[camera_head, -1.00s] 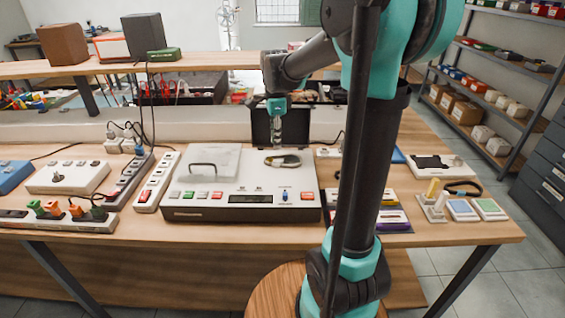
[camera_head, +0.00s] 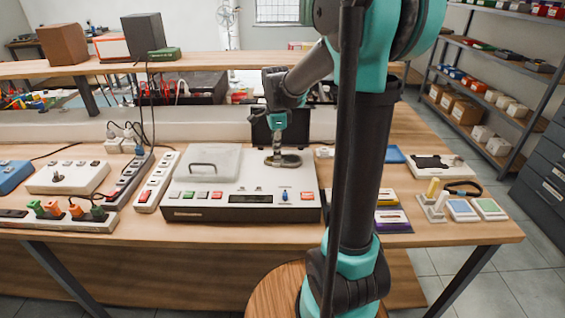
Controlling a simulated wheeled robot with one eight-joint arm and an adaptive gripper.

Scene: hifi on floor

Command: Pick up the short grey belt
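The short grey belt (camera_head: 291,161) is a small loop lying on top of the white instrument box (camera_head: 240,186), near its back right. My gripper (camera_head: 277,160) reaches down from above, and its fingertips overlap the left part of the belt in the picture. The fingers look narrow and close together. I cannot tell whether they touch the belt or stand just above or behind it. The gripper's fingers hide part of the belt.
A clear lidded compartment (camera_head: 206,163) sits left on the box. A dark upright panel (camera_head: 318,126) stands behind. Power strips (camera_head: 156,180) and plugs crowd the left of the table (camera_head: 470,233). Small instruments (camera_head: 440,166) stand to the right, past my arm.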

